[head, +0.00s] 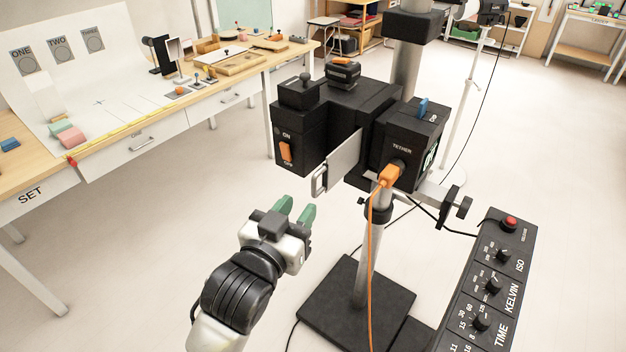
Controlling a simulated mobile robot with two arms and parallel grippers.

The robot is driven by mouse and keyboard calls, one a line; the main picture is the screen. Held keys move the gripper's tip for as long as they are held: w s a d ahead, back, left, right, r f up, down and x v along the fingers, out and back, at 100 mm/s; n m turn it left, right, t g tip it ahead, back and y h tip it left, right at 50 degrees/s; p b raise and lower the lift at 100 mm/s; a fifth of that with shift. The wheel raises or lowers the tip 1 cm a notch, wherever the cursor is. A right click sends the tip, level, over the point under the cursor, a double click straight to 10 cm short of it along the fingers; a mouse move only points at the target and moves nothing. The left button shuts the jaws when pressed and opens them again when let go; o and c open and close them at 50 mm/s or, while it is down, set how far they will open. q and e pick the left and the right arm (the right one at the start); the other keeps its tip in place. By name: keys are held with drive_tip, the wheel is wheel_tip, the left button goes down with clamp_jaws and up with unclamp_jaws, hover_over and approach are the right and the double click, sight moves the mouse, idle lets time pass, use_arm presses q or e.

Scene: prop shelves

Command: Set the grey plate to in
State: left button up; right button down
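The grey plate (345,165) is a flat metal slide with a small slotted grip at its left end. It sticks out of a slot in the black camera body (340,115), on the side facing me; how far it reaches inside is hidden. My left gripper (296,211) is below and left of the plate, apart from it. Its two green fingertips point up toward the camera and stand apart with nothing between them. My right gripper is not in view.
The camera sits on a metal stand (361,260) with a black base. An orange tether cable (370,270) hangs from its right part. A black control panel (490,290) with knobs is at lower right. A prop table (110,145) stands left. Floor between is clear.

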sight(313, 188)
use_arm(q)
drive_tip(key=p+x, duration=0.1)
drive_tip(key=x, duration=0.6)
clamp_jaws()
